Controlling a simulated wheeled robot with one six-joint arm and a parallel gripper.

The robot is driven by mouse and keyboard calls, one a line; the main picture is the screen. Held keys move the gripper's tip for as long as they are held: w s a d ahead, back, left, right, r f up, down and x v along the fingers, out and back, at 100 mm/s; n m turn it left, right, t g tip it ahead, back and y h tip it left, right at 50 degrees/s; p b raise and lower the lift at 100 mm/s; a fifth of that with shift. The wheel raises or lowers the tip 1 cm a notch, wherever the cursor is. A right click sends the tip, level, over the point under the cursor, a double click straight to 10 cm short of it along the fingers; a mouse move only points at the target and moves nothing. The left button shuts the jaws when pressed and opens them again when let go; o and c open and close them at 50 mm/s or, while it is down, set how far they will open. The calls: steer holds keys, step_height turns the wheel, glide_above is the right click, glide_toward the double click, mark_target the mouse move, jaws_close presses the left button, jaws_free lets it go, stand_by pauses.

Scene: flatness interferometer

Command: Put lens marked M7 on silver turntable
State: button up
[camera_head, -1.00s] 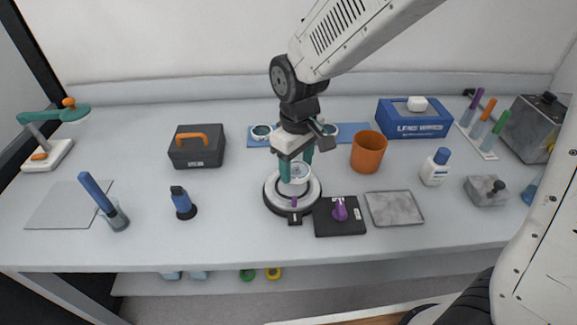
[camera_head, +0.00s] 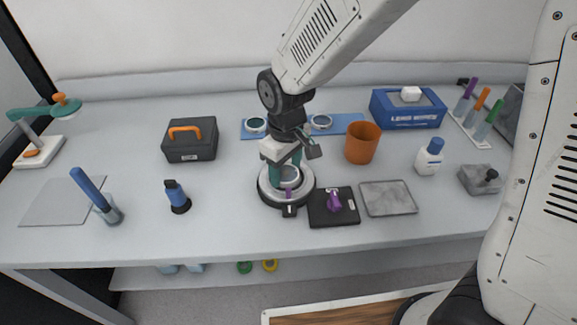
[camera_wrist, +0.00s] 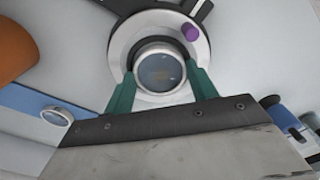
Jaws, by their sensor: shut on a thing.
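My gripper (camera_head: 286,170) has its green fingers shut on a round lens (camera_wrist: 160,70) with a pale rim. The lens is over the silver turntable (camera_head: 267,193), and it also shows behind the lens in the wrist view (camera_wrist: 117,45). I cannot tell whether the lens touches the turntable's surface. No marking is readable on it. Two more lenses, a left one (camera_head: 255,125) and a right one (camera_head: 320,122), lie on a blue mat (camera_head: 350,125) behind my gripper.
A black pad (camera_head: 322,215) with a purple knob and a grey plate (camera_head: 388,199) lie right of the turntable. An orange cup (camera_head: 362,145) and a blue wipes box (camera_head: 408,115) stand behind.

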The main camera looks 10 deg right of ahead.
mark_target(287, 172)
steer(key=o, duration=1)
steer(key=shift+s+d+f, duration=0.25)
steer(key=shift+d+f, duration=0.05)
steer(key=shift+f, duration=0.3)
steer(key=shift+a+r, duration=0.15)
steer(key=shift+w+a+r, duration=0.1)
steer(key=shift+r, duration=0.15)
step_height(287, 172, up, 13)
steer(key=shift+w+f, duration=0.15)
steer(key=shift+f, duration=0.05)
steer(key=s+d+r+m, duration=0.2)
steer(key=s+d+r, duration=0.15)
steer(key=d, duration=0.35)
steer(key=s+d+r+m, duration=0.2)
steer(key=s+d+r, duration=0.1)
steer(key=s+d, duration=0.25)
steer(key=s+d+m, duration=0.1)
steer(key=s+d, duration=0.2)
steer(key=s+d+m, duration=0.2)
steer(key=s+d, duration=0.1)
steer(key=s, duration=0.1)
steer(key=s+d+m+t, duration=0.1)
steer(key=s+d, duration=0.1)
steer(key=s, duration=0.1)
steer(key=shift+s+d+f+m, duration=0.2)
steer(key=shift+s+d+m, duration=0.1)
steer(key=shift+d, duration=0.1)
